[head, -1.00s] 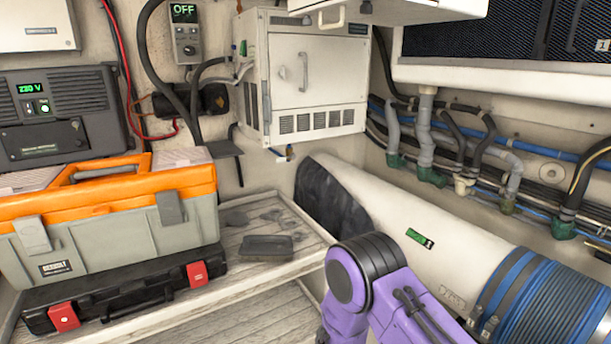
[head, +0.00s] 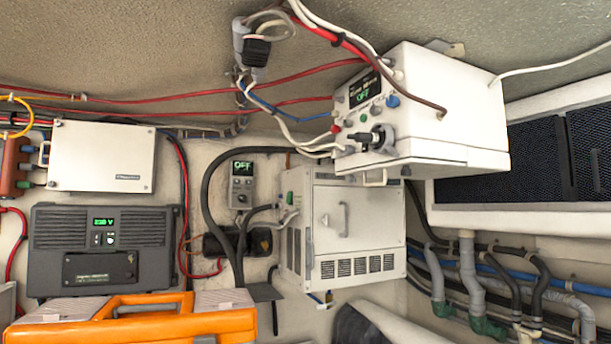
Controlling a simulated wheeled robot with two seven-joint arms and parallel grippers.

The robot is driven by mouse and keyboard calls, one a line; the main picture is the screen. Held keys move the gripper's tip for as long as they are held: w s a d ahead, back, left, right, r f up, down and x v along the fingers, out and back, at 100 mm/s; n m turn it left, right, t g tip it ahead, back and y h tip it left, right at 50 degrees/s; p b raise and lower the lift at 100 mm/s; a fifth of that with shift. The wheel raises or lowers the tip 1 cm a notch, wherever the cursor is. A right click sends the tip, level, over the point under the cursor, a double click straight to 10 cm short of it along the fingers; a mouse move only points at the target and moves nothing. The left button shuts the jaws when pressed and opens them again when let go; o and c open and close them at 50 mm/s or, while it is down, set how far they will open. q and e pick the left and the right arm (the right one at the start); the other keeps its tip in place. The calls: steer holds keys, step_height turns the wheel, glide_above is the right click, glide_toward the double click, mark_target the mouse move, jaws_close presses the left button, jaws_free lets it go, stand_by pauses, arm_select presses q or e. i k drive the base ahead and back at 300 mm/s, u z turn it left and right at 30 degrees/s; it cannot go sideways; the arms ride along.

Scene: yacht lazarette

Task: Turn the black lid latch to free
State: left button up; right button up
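A white box (head: 440,118) hangs under the ceiling, right of the middle in the head view. A black lever-like part (head: 368,139) sits on a round grey mount low on that panel. It is the likeliest black lid latch, but I cannot tell for sure, nor read its set position. A small pale handle (head: 375,179) hangs at the box's lower edge. Neither of my grippers shows, so I cannot see whether they are open or shut.
Red, blue and white cables run to the box. Below it is a white cabinet (head: 345,240) with a handle. A dark inverter (head: 105,240) and an orange toolbox (head: 135,325) are at left. Pipes (head: 468,270) line the right wall. The space left of the panel holds cables.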

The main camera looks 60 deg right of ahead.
mark_target(406, 171)
steer(key=u, duration=0.2)
steer(key=i, duration=0.65)
steer(key=z, duration=2.8)
